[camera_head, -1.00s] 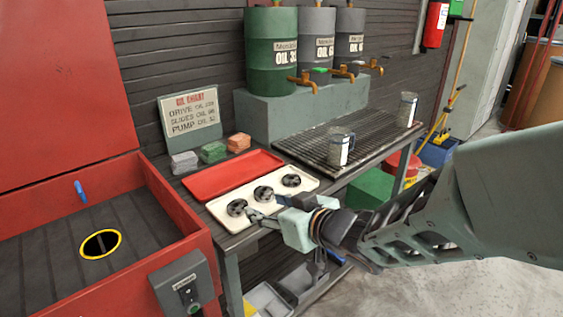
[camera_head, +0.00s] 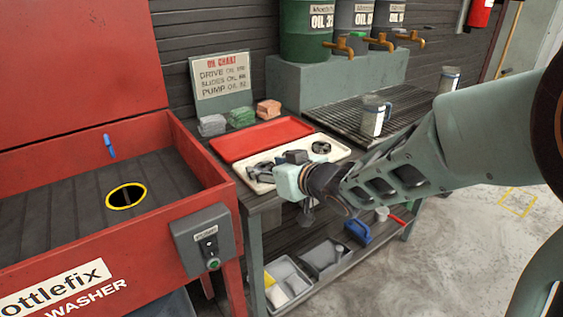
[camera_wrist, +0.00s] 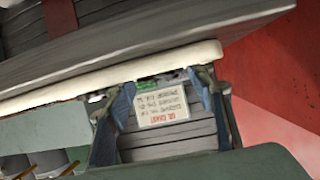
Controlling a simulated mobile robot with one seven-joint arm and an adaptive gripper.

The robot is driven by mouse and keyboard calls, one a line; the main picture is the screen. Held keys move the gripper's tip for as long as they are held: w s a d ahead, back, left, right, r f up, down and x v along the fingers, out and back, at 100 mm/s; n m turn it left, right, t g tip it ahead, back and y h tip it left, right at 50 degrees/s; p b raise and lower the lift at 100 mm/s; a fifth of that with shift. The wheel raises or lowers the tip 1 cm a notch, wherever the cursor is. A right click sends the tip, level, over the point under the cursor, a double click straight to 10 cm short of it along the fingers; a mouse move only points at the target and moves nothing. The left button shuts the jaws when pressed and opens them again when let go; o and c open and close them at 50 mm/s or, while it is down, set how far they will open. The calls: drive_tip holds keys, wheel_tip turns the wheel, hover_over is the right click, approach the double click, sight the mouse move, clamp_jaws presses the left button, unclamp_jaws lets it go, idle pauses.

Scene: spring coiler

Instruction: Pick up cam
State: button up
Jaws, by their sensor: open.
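Dark, round cams sit on a white tray (camera_head: 246,176) on the bench. One cam (camera_head: 321,147) shows clearly at the tray's right end; another (camera_head: 262,171) is partly hidden by my gripper at the left. The middle of the tray is largely covered by my gripper. My gripper (camera_head: 279,166) is low at the tray's front edge, pointing towards the back wall. In the wrist view my gripper (camera_wrist: 160,98) has its two fingers wide apart, with the tray's pale rim (camera_wrist: 130,73) across the picture. No cam is clearly held between them.
A red tray (camera_head: 240,143) lies behind the white one. A red parts washer (camera_head: 150,228) stands left of the bench. Grey, green and orange blocks and an oil chart (camera_head: 222,83) are behind.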

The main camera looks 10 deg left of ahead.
drive_tip(key=shift+w+a, duration=0.1)
drive_tip(key=shift+a, duration=0.05)
drive_tip(key=c, duration=1.1)
drive_tip(key=shift+r, duration=0.1)
